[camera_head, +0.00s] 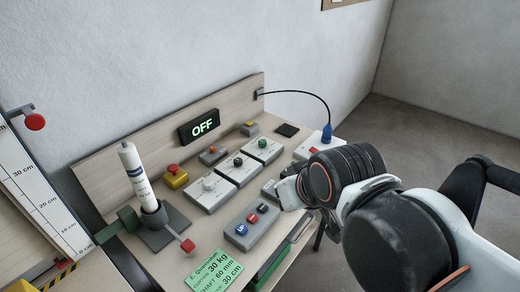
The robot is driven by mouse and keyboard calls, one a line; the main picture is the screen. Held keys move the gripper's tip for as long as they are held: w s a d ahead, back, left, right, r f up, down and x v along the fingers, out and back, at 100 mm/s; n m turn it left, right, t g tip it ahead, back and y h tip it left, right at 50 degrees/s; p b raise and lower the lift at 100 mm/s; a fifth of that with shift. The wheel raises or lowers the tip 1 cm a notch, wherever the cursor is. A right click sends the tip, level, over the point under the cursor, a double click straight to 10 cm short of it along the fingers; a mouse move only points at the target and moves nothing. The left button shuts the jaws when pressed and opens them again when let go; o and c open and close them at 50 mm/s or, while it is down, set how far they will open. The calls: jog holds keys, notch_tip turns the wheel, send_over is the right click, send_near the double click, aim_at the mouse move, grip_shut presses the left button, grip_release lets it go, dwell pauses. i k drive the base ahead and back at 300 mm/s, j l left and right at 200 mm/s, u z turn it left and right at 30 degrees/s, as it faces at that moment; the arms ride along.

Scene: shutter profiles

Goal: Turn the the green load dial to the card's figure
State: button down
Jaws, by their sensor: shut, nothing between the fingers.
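The green load dial (262,143) is a small green knob on a white plate, the farthest back of three similar plates on the bench. Its pointer and scale are too small to read. The green card (214,270) lies at the bench's front edge; it shows 30 kg, then a shaft line with 60 mm, then 30 cm. My gripper (283,190) is shut and empty, at the right side of the bench, nearer than the green dial and apart from it. My wrist hides part of the bench's right side.
A black-knob plate (238,168) and a white-knob plate (209,190) stand nearer than the green dial. A grey button box (250,226) is in front. A yellow box with a red button (174,176) and a clamped white cylinder (136,175) stand left. The display (199,126) reads OFF.

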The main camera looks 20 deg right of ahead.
aim_at(262, 143)
jog(key=i+l+z, duration=0.15)
jog(key=z, duration=0.2)
jog(key=i+z, duration=0.35)
jog(key=k+l, duration=0.05)
